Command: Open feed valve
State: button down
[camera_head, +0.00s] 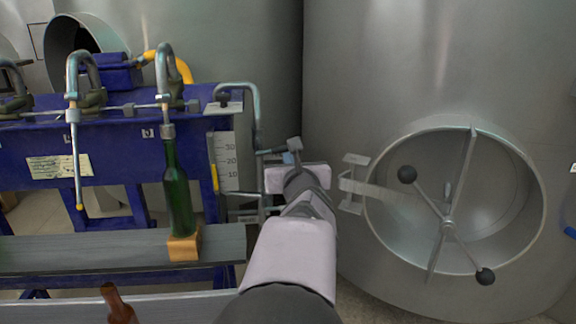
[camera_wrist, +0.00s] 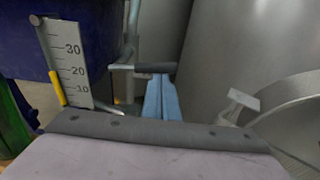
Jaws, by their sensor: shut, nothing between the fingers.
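A short lever with a dark grip (camera_wrist: 155,67) sticks out sideways from a thin grey pipe beside the blue filling bench; I take it for the feed valve's handle. In the head view it shows as a small grey bar (camera_head: 278,150) on the pipework. My gripper (camera_wrist: 161,80) has its two blue fingers together and empty. Its tips lie right at the lever, just below it in the wrist picture; I cannot tell whether they touch. In the head view my gripper (camera_head: 291,158) is partly hidden behind my wrist, as is the lower pipework.
A blue bench (camera_head: 110,150) with several curved filling spouts stands left. A green bottle (camera_head: 178,190) stands on a wooden block (camera_head: 184,245) under one spout. A number scale (camera_head: 228,160) is beside the lever. A steel tank (camera_head: 350,60) with an open round hatch is close on the right.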

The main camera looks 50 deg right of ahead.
jog(key=w+a+r+n+g+h+b, duration=0.1)
jog(key=w+a+r+n+h+b, duration=0.1)
jog(key=r+n, duration=0.5)
jog(key=shift+w+a+r+n+b, duration=0.2)
jog(key=shift+w+a+n+b, duration=0.6)
jog(key=shift+n, duration=1.2)
jog(key=shift+r, duration=0.1)
jog(key=shift+w+a+r, duration=0.1)
jog(key=shift+r, duration=0.1)
notch_tip(320, 180, up, 9)
jog(key=p, duration=0.9)
jog(key=shift+s+d+r+p, duration=0.15)
jog(key=shift+s+d+p, duration=0.05)
jog(key=shift+p, duration=0.15)
